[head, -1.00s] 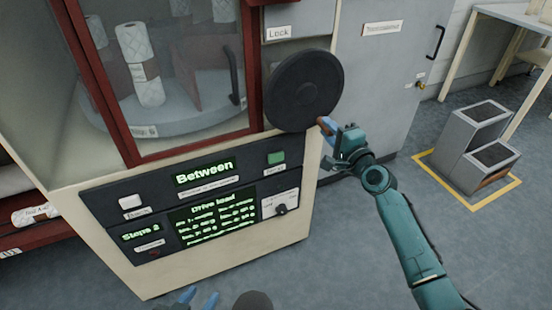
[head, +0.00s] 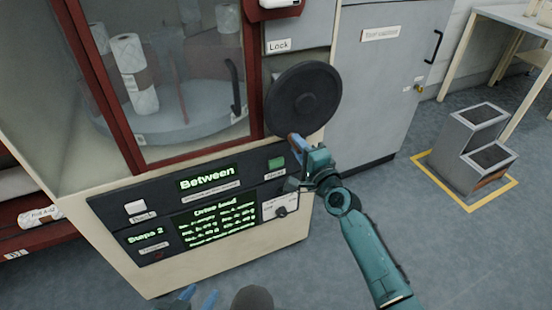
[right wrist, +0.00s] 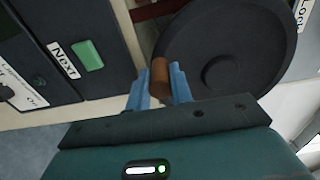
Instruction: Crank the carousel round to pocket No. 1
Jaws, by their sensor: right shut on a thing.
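The carousel (head: 190,122) is a grey round platform behind the glass of a red-framed door. A wrapped white roll (head: 128,52) stands upright on it. The black crank wheel (head: 303,95) is on the machine's right side. My right gripper (head: 297,143) is at the wheel's lower left edge. In the right wrist view its blue fingers are shut on the brown crank handle (right wrist: 160,76). The display (head: 207,177) reads "Between", and a smaller readout (head: 146,237) reads "Steps 2". My left gripper (head: 198,297) is open and empty at the bottom edge, only its fingertips showing.
A green button (head: 276,162), labelled "Next" in the right wrist view, is close to my right gripper. A grey cabinet (head: 375,90) stands right of the wheel. A grey step block (head: 472,145) stands on a yellow-marked floor square. Open floor lies between.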

